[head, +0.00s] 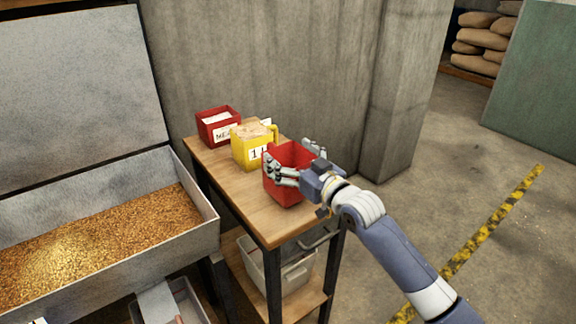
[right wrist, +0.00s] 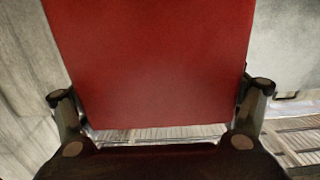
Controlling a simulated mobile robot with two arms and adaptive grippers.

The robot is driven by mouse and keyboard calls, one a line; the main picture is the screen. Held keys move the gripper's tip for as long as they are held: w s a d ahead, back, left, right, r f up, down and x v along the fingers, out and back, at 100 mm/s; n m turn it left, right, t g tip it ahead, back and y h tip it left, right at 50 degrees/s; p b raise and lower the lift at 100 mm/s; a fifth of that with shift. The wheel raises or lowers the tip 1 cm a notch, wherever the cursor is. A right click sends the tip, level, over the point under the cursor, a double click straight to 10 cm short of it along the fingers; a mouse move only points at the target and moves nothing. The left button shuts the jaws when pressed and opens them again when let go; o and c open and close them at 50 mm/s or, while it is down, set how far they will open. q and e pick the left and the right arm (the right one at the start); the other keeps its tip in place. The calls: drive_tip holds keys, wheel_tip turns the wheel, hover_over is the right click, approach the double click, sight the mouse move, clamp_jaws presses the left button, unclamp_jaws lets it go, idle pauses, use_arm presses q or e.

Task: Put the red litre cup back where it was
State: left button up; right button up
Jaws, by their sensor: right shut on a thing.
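The red litre cup (head: 284,188) is at the near right end of the wooden table (head: 265,218) in the head view, upright. My right gripper (head: 291,172) is shut on it, with fingers on both sides. In the right wrist view the cup's red wall (right wrist: 155,65) fills the middle between the two fingers (right wrist: 160,105). Whether the cup's bottom touches the table top is hard to tell. My left gripper is not in view.
A yellow cup (head: 246,155) with a "1 L" label stands just behind the red cup. A red labelled box (head: 212,117) is at the table's far end. A grain-filled metal bin (head: 205,212) lies to the left. A grey tub (head: 254,262) sits on the lower shelf.

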sight(280, 160)
drive_tip(key=shift+w+a, duration=0.15)
drive_tip(key=shift+w, duration=0.6)
drive_tip(key=shift+f, duration=1.8)
drive_tip(key=shift+f, duration=0.1)
drive_tip(key=o, duration=2)
drive_tip(key=shift+c, duration=0.2)
drive_tip(key=shift+s+d, duration=0.2)
drive_tip(key=shift+s, duration=0.05)
drive_tip(key=v, duration=1.1)
drive_tip(key=shift+s, duration=0.2)
